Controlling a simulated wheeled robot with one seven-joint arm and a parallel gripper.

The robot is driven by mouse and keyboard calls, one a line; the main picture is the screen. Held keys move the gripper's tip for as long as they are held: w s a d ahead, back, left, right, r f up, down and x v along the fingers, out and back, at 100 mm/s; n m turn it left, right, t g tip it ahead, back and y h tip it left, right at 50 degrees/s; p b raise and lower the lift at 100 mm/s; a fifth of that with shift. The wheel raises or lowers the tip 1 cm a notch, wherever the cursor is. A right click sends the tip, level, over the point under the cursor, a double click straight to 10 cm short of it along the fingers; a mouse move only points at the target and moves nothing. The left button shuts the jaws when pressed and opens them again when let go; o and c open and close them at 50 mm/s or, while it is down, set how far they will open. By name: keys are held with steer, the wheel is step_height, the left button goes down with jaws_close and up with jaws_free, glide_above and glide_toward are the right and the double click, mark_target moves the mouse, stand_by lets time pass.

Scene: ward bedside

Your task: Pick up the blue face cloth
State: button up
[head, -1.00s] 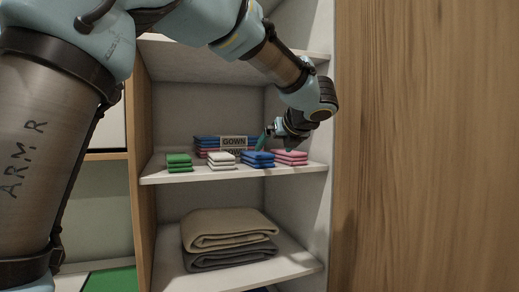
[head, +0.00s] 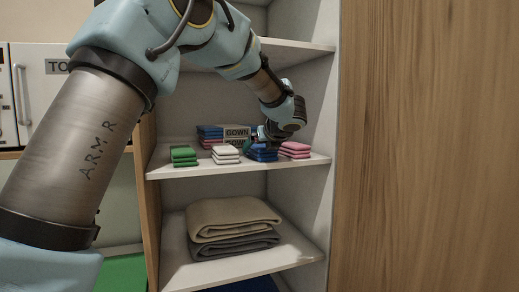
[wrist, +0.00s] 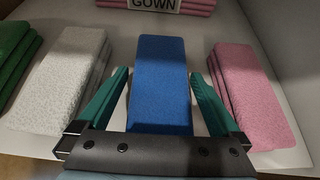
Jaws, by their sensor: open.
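The blue face cloth (head: 262,153) is a folded stack on the middle shelf, between a white stack and a pink stack. In the wrist view the blue cloth (wrist: 162,82) lies lengthwise between the two green fingers of my gripper (wrist: 160,98). The jaws are open, with one finger on each side of the cloth and a small gap showing at both sides. In the head view my gripper (head: 266,140) is at the blue stack and partly covers it. The lower part of the cloth is hidden by the gripper's dark body in the wrist view.
White cloths (wrist: 62,80) and green cloths (head: 183,156) are to the left, pink cloths (wrist: 249,90) close on the right. Gown packs with a label (head: 237,133) stand behind. Folded blankets (head: 232,220) lie on the shelf below. A wooden panel (head: 430,150) is at the right.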

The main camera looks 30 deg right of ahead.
steer(key=shift+w+f, duration=0.2)
steer(key=shift+w, duration=0.2)
steer(key=c, duration=1.1)
